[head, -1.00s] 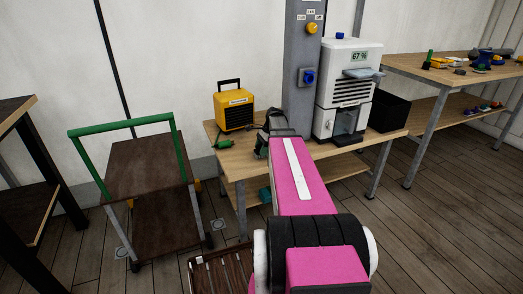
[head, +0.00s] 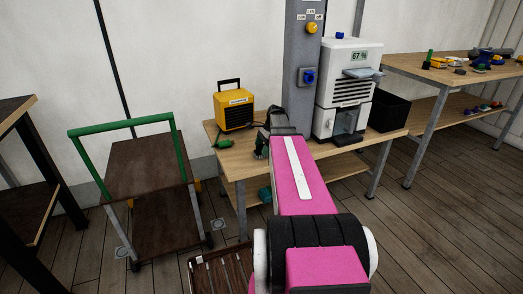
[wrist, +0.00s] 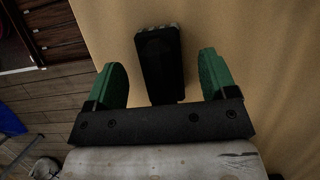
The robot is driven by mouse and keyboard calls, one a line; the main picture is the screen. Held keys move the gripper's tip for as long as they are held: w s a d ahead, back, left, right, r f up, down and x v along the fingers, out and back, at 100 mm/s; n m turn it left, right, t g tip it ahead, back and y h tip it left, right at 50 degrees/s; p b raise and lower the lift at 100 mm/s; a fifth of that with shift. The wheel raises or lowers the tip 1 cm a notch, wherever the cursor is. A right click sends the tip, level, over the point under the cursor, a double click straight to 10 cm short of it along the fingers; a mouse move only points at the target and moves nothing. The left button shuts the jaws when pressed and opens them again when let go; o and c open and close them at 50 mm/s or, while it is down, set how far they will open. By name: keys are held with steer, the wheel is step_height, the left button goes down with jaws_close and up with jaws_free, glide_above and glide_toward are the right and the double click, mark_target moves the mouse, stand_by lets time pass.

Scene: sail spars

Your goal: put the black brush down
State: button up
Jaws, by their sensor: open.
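The black brush (wrist: 160,62) shows in the wrist view as a dark block with a paler tip at its far end. It appears to rest on the tan wooden tabletop (wrist: 255,60). My gripper (wrist: 163,58) is open, its two green fingers on either side of the brush with a visible gap on each side. Whether the brush's near end touches the gripper body cannot be told. In the head view my gripper (head: 262,145) is mostly hidden behind my arm, over the left part of the workbench (head: 236,162); the brush cannot be made out there.
A yellow heater (head: 235,110) and a small green object (head: 223,141) are on the bench near my gripper. A grey post (head: 299,75), a white machine (head: 346,85) and a black bin (head: 389,110) stand to the right. A green-handled cart (head: 145,168) is at left.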

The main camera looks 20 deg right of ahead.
steer(key=v, duration=1)
steer(key=shift+r, duration=0.35)
steer(key=shift+s+d, duration=0.1)
